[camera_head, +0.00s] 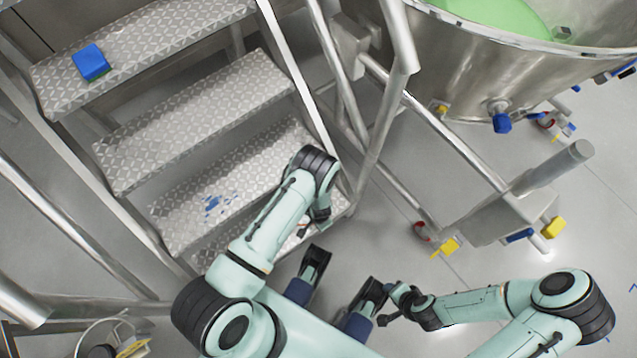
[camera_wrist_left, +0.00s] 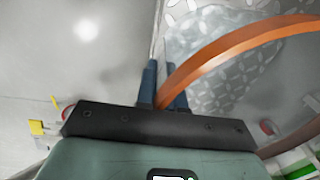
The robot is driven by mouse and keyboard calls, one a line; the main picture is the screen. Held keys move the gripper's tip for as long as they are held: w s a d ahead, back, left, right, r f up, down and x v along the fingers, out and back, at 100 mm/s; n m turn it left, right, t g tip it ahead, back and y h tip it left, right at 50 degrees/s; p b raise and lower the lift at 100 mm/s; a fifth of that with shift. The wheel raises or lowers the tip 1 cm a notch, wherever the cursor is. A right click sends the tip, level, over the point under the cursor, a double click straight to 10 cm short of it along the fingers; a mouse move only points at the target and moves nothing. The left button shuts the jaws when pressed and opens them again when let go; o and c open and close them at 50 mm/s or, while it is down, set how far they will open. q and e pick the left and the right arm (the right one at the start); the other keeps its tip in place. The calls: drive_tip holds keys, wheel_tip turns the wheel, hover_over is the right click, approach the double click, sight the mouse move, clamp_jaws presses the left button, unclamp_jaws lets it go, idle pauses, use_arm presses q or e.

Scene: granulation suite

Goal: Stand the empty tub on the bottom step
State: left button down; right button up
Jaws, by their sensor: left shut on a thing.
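My left gripper (camera_head: 309,226) hangs below its wrist over the right end of the bottom step (camera_head: 216,245); my own forearm hides much of that step. In the left wrist view my left gripper (camera_wrist_left: 164,82) is shut on an orange curved band (camera_wrist_left: 235,43), which looks like part of the tub. The band arcs up and right over tread plate. The tub's body cannot be made out clearly, and in the head view my arm mostly hides it. My right gripper (camera_head: 384,318) is low at the centre, apart from the stairs; its jaws are unclear.
A blue box (camera_head: 90,63) sits on the top visible step. Blue marks (camera_head: 213,205) show on the step above the bottom one. Metal handrails (camera_head: 375,120) flank the stairs. A steel vessel (camera_head: 470,80) stands at upper right.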

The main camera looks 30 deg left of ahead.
use_arm(q)
drive_tip(key=shift+f, duration=0.65)
use_arm(e)
drive_tip(key=shift+w+d+f, duration=0.15)
drive_tip(key=shift+w+f, duration=0.05)
drive_tip(key=shift+w, duration=0.15)
drive_tip(key=shift+f, duration=0.1)
use_arm(q)
drive_tip(key=c, duration=1.7)
unclamp_jaws()
drive_tip(key=shift+f, duration=0.1)
drive_tip(key=o, duration=0.4)
drive_tip(key=shift+o, duration=0.2)
use_arm(e)
drive_tip(key=shift+w, duration=0.15)
use_arm(q)
wheel_tip(320, 180, up, 12)
drive_tip(key=p, duration=0.3)
drive_tip(key=shift+s+d, duration=0.15)
drive_tip(key=shift+d, duration=0.1)
use_arm(e)
drive_tip(key=s+a+r+g, duration=0.1)
drive_tip(key=s+a+r, duration=0.1)
drive_tip(key=s+r, duration=0.2)
drive_tip(key=shift+s+a+r+g+y, duration=0.2)
drive_tip(key=shift+s+a+g+y, duration=0.15)
drive_tip(key=shift+s, duration=0.45)
